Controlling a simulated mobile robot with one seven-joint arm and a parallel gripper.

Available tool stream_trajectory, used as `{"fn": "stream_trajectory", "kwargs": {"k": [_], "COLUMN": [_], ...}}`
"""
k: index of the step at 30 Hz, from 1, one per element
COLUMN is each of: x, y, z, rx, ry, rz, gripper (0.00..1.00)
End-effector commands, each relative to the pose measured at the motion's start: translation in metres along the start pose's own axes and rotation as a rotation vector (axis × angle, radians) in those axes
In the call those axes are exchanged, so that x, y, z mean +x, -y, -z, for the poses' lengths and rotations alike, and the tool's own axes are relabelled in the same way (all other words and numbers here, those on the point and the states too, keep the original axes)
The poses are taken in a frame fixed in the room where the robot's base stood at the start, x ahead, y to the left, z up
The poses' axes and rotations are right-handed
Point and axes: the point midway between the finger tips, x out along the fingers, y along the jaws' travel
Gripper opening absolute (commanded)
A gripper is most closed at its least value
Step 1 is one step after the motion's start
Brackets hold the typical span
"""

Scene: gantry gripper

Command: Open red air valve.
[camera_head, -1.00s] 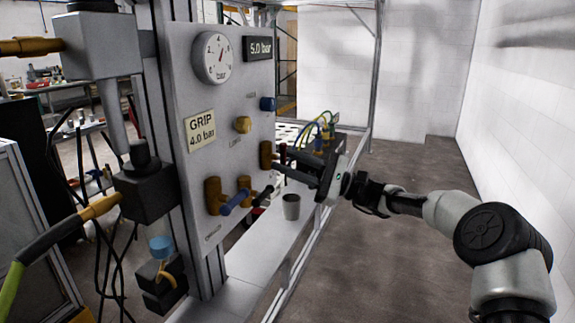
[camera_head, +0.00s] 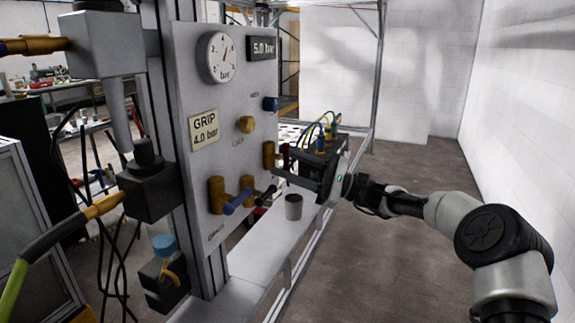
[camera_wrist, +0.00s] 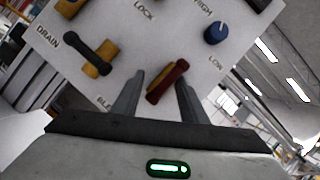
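The red valve handle (camera_wrist: 168,82) sits on a brass body on the grey panel (camera_head: 230,90). In the wrist view it lies slanted between the two fingers of my gripper (camera_wrist: 157,90). The fingers are apart, one on each side, with a visible gap to the handle at least on the left. In the head view my gripper (camera_head: 285,164) is at the panel's right edge, by the brass valve body (camera_head: 269,155); the fingers largely hide the red handle there.
A black-handled valve (camera_wrist: 90,48) by the DRAIN label and a blue knob (camera_wrist: 216,33) are nearby. A blue-handled valve (camera_head: 237,201) sticks out lower left. A grey cup (camera_head: 293,207) stands on the ledge below my gripper. Open floor lies right.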

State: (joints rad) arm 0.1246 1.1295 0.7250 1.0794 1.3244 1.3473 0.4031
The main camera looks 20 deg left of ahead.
Motion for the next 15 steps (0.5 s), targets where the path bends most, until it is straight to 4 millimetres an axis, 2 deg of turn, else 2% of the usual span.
{"fn": "stream_trajectory", "kwargs": {"k": [5, 8, 11, 15], "x": [-0.003, -0.011, -0.027, -0.06], "y": [0.002, 0.002, 0.003, 0.003], "z": [-0.001, -0.001, -0.001, -0.001], "rx": [-0.002, -0.001, -0.001, -0.001], "ry": [-0.001, -0.002, -0.003, -0.003], "rz": [0.003, 0.004, 0.006, 0.006], "gripper": [0.39, 0.39, 0.39, 0.39]}}
